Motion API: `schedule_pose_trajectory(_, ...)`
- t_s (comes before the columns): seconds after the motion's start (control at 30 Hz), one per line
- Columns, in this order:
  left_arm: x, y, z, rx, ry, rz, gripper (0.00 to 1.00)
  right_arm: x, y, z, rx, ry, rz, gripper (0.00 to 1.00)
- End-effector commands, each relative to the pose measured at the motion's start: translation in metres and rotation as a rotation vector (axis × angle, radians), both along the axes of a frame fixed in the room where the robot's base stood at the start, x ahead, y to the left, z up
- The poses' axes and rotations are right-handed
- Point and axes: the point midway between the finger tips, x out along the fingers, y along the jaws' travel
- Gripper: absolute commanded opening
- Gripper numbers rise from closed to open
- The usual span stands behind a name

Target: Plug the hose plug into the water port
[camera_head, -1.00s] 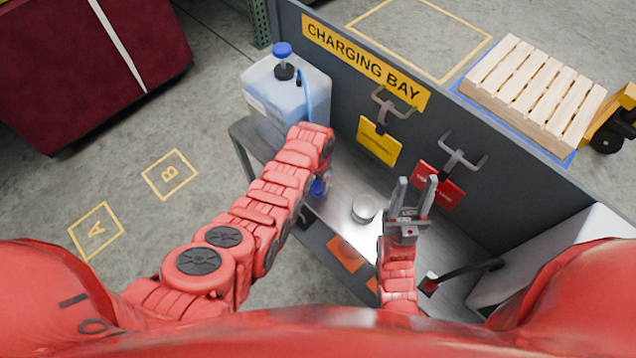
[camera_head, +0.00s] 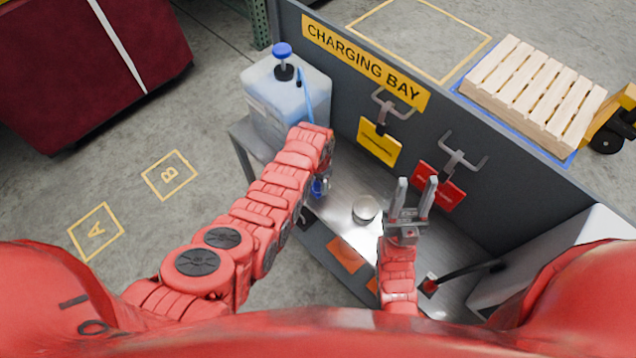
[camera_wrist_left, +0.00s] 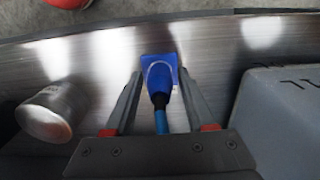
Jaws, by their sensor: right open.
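In the left wrist view, a blue hose (camera_wrist_left: 161,122) runs up between the fingers of my left gripper (camera_wrist_left: 160,76) to a dark-necked blue hose plug (camera_wrist_left: 158,82). The fingers stand apart, with a gap on each side of the plug. The plug's end lies over a blue square (camera_wrist_left: 171,62) on the metal top; I cannot tell whether it is seated there. In the head view my left forearm hides this gripper; a bit of blue (camera_head: 319,187) shows beside it. My right gripper (camera_head: 416,184) is open and empty above the bench. I cannot clearly pick out the water port.
A jug of bluish liquid (camera_head: 262,105) stands on the bench's left end. A round metal tin (camera_head: 364,209) sits mid-bench, also in the left wrist view (camera_wrist_left: 54,110). Hooks with a yellow tag (camera_head: 379,146) and a red tag (camera_head: 438,187) hang on the grey panel (camera_head: 345,92).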

Motion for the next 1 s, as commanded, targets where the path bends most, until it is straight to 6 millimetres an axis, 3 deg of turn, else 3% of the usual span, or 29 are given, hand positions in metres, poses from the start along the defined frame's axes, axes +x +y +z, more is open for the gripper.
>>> schedule_pose_trajectory(0.03, 0.0000, 0.0000, 0.0000, 0.000, 0.000, 0.000, 0.44, 0.0000, 0.0000, 0.0001, 0.000, 0.000, 0.000, 0.45)
schedule_pose_trajectory(0.2, 0.0000, 0.0000, 0.0000, 0.000, 0.000, 0.000, 0.14, 0.0000, 0.0000, 0.0000, 0.000, 0.000, 0.000, 0.45)
schedule_pose_trajectory(0.3, 0.0001, 0.0001, 0.0000, 0.000, 0.000, 0.000, 0.00, 0.0000, 0.0000, 0.0000, 0.000, 0.000, 0.000, 0.45)
schedule_pose_trajectory(1.0, -0.0001, 0.0001, -0.0002, 0.000, 0.000, 0.000, 0.00, 0.0000, 0.0000, 0.0000, 0.000, 0.000, 0.000, 0.45)
